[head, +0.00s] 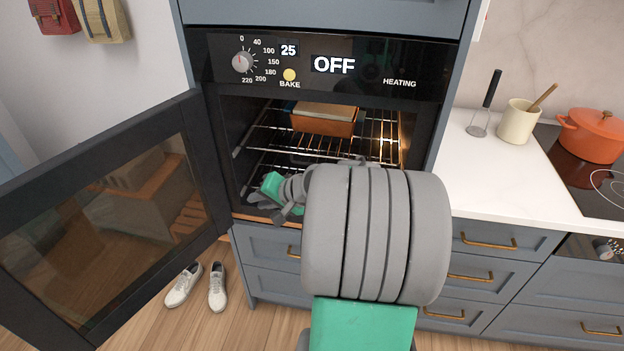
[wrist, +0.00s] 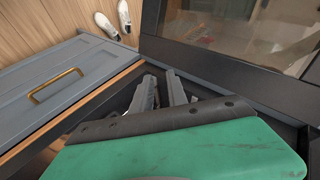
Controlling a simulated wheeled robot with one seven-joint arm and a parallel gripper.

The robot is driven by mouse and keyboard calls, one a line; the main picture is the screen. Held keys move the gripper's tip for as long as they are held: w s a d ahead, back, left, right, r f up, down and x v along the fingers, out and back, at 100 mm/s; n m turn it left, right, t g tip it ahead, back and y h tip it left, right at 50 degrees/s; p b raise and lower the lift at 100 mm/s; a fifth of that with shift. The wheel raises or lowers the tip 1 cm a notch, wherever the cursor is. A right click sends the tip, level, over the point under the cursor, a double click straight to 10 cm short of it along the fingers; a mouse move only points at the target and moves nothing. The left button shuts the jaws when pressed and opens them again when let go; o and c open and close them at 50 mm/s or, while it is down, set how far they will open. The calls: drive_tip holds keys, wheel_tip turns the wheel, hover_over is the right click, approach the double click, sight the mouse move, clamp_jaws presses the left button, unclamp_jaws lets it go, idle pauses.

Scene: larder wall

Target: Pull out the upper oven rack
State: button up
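The oven (head: 222,125) stands open. Its upper rack (head: 376,128) is a wire grid inside the cavity, bearing an orange-brown dish (head: 323,122). My gripper (head: 262,203) is low at the left front of the oven opening, below the upper rack and apart from it. The upper rack cannot be made out in that view.
The oven door (head: 105,215) is swung out to the left, close to my gripper; it also shows in the wrist view (wrist: 235,75). A lower rack (head: 262,165) sits beneath. Drawers (head: 265,240) with brass handles are below. White shoes (head: 217,287) lie on the floor. A counter is at right.

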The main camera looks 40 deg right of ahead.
drive_tip(key=s+d+m+t+h+b, duration=0.4)
drive_tip(key=d+m+t, duration=0.45)
drive_tip(key=d, duration=1.05)
drive_tip(key=w+d+f+m+g+p, duration=0.1)
drive_tip(key=w+m+g+p, duration=0.1)
drive_tip(key=w, duration=0.4)
drive_tip(key=shift+c, duration=0.5)
clamp_jaws()
